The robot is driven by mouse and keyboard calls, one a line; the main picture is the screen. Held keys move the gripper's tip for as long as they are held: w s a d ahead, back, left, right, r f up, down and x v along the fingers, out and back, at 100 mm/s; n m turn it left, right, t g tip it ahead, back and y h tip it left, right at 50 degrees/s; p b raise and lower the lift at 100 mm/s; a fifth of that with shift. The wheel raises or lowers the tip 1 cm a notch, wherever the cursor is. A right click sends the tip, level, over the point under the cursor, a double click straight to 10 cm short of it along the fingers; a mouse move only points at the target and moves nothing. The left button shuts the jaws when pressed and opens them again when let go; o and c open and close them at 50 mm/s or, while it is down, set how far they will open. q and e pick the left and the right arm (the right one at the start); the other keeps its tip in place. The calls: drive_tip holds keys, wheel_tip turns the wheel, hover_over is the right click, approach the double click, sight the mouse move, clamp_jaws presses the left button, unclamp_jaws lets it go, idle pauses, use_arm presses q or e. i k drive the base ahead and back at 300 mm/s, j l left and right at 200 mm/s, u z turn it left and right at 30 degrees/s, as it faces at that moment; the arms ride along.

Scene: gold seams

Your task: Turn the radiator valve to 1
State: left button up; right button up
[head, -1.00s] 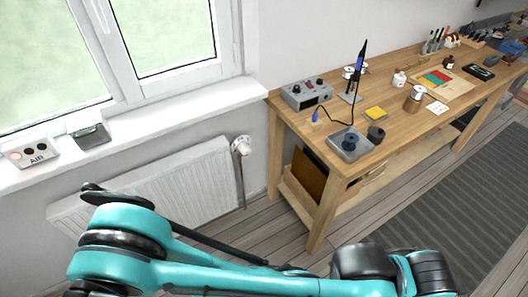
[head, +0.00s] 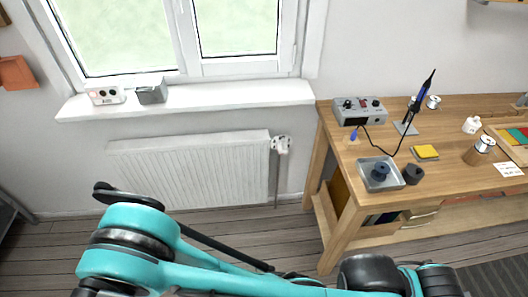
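The radiator valve (head: 281,144) is a small white knob at the upper right end of the white radiator (head: 190,172), with a pipe running down to the floor. Its number marks are too small to read. A teal and black arm of mine crosses the bottom of the view, in front of the lower part of the radiator and apart from the valve. No gripper fingertips can be made out, so neither gripper is seen at the valve.
A wooden workbench (head: 333,203) stands right of the valve, with a soldering station (head: 360,111) and a metal tray (head: 380,175) on it. The windowsill (head: 215,97) juts out above the radiator, holding two small boxes. Bare floor shows between radiator and bench.

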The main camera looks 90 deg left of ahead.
sight(282, 147)
drive_tip(key=i+u, duration=0.15)
drive_tip(key=u, duration=0.3)
drive_tip(key=i+u, duration=0.15)
drive_tip(key=u, duration=0.3)
drive_tip(key=i+u, duration=0.15)
drive_tip(key=u, duration=0.35)
drive_tip(key=i+l+u, duration=0.15)
drive_tip(key=u, duration=0.3)
drive_tip(key=i+l+u, duration=0.1)
drive_tip(key=u, duration=0.35)
drive_tip(key=i+l+u, duration=0.15)
drive_tip(key=u, duration=0.3)
drive_tip(key=i+l+u, duration=0.2)
drive_tip(key=u, duration=0.25)
drive_tip(key=i+l+u, duration=0.15)
drive_tip(key=u, duration=0.3)
drive_tip(key=l+u, duration=0.45)
drive_tip(key=i+j, duration=0.05)
